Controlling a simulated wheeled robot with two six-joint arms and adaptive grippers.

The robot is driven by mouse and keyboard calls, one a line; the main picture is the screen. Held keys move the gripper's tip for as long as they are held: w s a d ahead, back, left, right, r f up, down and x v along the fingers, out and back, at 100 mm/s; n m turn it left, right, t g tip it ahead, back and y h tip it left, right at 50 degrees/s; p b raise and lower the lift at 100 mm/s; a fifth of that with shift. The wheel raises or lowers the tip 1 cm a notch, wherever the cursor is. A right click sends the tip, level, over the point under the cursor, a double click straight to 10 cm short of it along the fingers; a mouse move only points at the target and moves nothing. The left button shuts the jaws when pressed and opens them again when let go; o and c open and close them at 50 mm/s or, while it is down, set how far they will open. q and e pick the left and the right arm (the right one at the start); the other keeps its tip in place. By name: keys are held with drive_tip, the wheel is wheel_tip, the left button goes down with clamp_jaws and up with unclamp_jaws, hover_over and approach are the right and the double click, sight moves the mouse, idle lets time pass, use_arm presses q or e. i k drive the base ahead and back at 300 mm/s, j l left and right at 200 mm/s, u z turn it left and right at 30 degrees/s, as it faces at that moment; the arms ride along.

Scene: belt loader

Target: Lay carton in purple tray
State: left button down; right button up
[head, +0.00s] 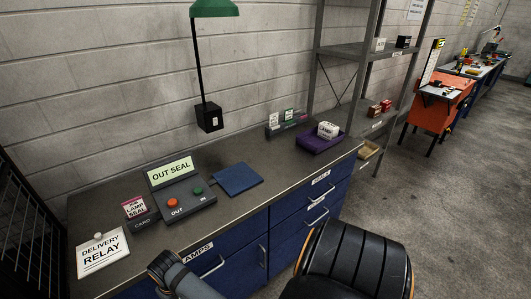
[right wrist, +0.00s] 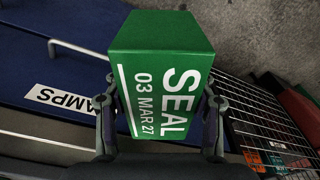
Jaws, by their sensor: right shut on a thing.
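A green carton (right wrist: 165,85) marked "SEAL 03 MAR 27" fills the middle of the right wrist view. My right gripper (right wrist: 165,115) is shut on it, one finger on each side. Neither this carton nor the right gripper's fingers show in the head view. The purple tray (head: 316,147) stands at the far right end of the counter. My left gripper is not in view.
On the counter (head: 115,205) are a control box (head: 180,200) reading "OUT SEAL", a blue mat (head: 237,179), a card holder (head: 286,125) behind, and a "DELIVERY RELAY" sign (head: 102,254). A metal shelf rack (head: 345,50) stands beyond the tray.

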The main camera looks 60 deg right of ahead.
sight(316, 143)
drive_tip(key=k+l+u, duration=0.1)
drive_tip(key=l+u, duration=0.2)
drive_tip(key=l, duration=0.15)
drive_tip(key=k+l+u, duration=0.15)
drive_tip(key=l+u, duration=0.15)
drive_tip(key=k+l+u, duration=0.3)
drive_tip(key=l, duration=0.2)
drive_tip(key=k+l+u, duration=0.15)
drive_tip(key=l+u, duration=0.15)
